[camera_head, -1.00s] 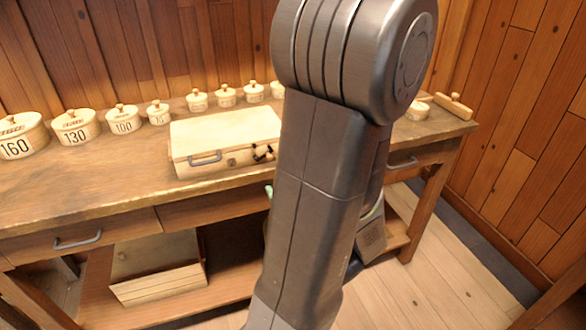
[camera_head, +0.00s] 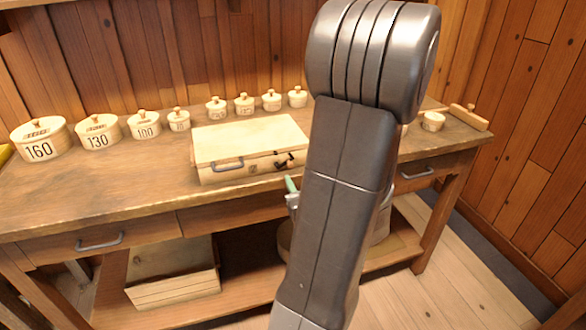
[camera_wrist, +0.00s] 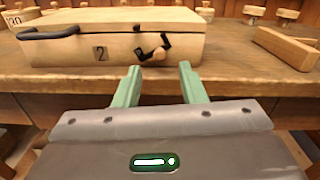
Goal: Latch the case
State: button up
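The pale wooden case (camera_head: 222,143) lies on the workbench with its lid down. Its front has a grey handle (camera_head: 228,164) on the left and a dark latch (camera_head: 284,161) on the right. In the wrist view the case (camera_wrist: 120,17) fills the upper left. My gripper (camera_wrist: 159,72) has two green fingers, apart and empty, in front of and just below the latch. In the head view my arm hides most of the gripper.
Several lidded, numbered wooden pots (camera_head: 98,132) stand along the back of the workbench (camera_head: 110,185). A wooden block with a knob (camera_wrist: 286,47) lies right of the case. Drawer handles (camera_head: 100,243) stick out of the bench front. An open wooden box (camera_head: 172,285) is on the lower shelf.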

aim_at(291, 166)
jog(key=x, duration=0.5)
jog(key=shift+w+a, duration=0.15)
jog(key=shift+w, duration=0.15)
grip_shut()
